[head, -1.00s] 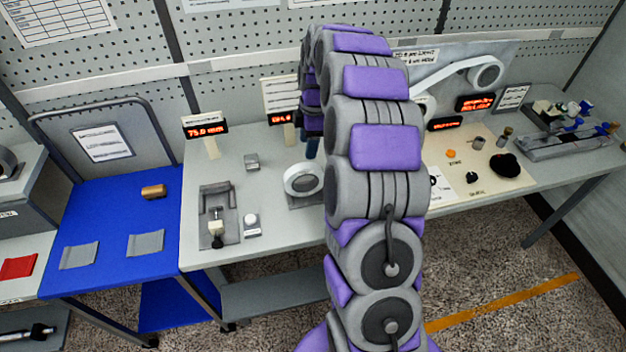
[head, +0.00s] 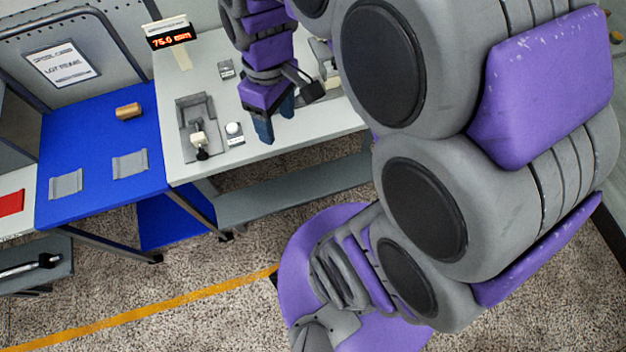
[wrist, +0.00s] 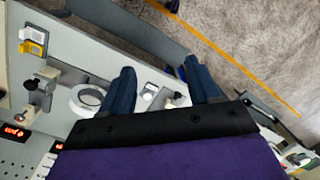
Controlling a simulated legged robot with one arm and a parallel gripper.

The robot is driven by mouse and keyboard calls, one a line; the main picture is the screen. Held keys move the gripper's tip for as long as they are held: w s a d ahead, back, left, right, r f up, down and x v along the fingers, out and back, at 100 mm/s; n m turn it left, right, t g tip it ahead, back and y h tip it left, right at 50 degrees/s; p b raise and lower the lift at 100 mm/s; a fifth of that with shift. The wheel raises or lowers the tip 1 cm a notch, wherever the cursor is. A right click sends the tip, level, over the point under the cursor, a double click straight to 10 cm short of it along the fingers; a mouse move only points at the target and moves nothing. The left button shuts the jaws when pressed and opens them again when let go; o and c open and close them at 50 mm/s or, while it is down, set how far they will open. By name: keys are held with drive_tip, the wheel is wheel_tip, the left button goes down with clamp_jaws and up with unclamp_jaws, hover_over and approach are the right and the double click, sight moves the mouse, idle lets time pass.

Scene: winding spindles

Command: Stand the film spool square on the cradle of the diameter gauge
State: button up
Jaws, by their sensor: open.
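A small brown cylinder (head: 128,111), which looks like the spool, lies on its side on the blue bench, clear of my gripper. The gauge (head: 198,132) with its grey cradle-like frame and pale clamp stands on the grey bench, below a red display (head: 171,39) that seems to read 75.0 mm. My gripper (head: 273,124) is open and points down over the front of the grey bench, right of the gauge. In the wrist view its blue fingers (wrist: 160,75) are apart with nothing held; small bench parts show beyond them.
Two grey pads (head: 130,165) and a framed card (head: 63,64) are at the blue bench (head: 90,200). A white button block (head: 234,132) stands beside the gauge. A white ring (wrist: 87,100) shows in the wrist view. My arm hides the right side.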

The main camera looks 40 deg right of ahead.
drive_tip(key=s+a+f+m, duration=0.1)
drive_tip(key=s+m, duration=0.4)
drive_tip(key=s, duration=0.9)
drive_tip(key=shift+a+f+g+h, duration=0.3)
drive_tip(key=shift+f, duration=0.2)
drive_tip(key=shift+d, duration=0.15)
